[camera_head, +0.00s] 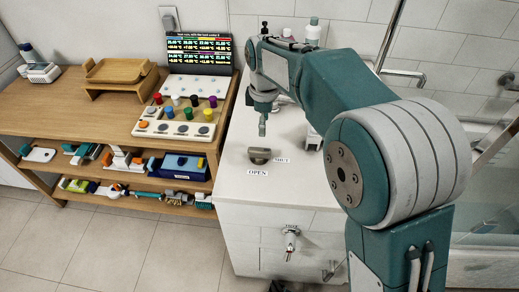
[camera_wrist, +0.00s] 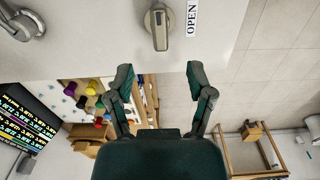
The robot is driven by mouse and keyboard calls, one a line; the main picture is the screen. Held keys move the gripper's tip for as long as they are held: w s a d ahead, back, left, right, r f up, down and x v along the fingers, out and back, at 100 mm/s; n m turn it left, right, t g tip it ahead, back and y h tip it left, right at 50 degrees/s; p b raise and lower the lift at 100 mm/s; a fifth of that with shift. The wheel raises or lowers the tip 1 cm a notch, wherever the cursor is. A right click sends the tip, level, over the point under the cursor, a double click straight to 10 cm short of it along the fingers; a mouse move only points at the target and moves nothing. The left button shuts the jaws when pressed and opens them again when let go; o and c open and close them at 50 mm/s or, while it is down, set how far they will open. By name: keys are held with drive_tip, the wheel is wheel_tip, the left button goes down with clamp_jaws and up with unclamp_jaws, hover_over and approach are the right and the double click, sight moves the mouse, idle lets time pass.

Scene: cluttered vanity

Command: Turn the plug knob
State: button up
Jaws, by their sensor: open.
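The plug knob (camera_head: 260,155) is a dark metal knob with a raised bar grip, set on the white counter top. An OPEN label (camera_head: 258,172) lies just in front of it and a SHUT label (camera_head: 281,160) lies at its right. In the wrist view the knob (camera_wrist: 160,25) is at the top centre, with its bar running up and down in the picture and the OPEN label (camera_wrist: 191,18) beside it. My gripper (camera_wrist: 159,76) is open and empty, with the knob beyond and between its two fingertips. In the head view my gripper (camera_head: 262,127) hangs above and just behind the knob, apart from it.
A wooden shelf unit (camera_head: 70,100) at the left holds a panel of coloured knobs (camera_head: 178,122), a wooden tray (camera_head: 120,71) and a display (camera_head: 200,52). A metal tap (camera_head: 291,236) is on the counter's front. The counter around the plug knob is mostly clear.

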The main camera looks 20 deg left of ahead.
sight(259, 149)
drive_tip(key=shift+a+f, duration=0.4)
drive_tip(key=shift+f, duration=0.3)
wheel_tip(259, 149, down, 10)
drive_tip(key=shift+r, duration=0.1)
drive_tip(key=shift+a, duration=0.15)
clamp_jaws()
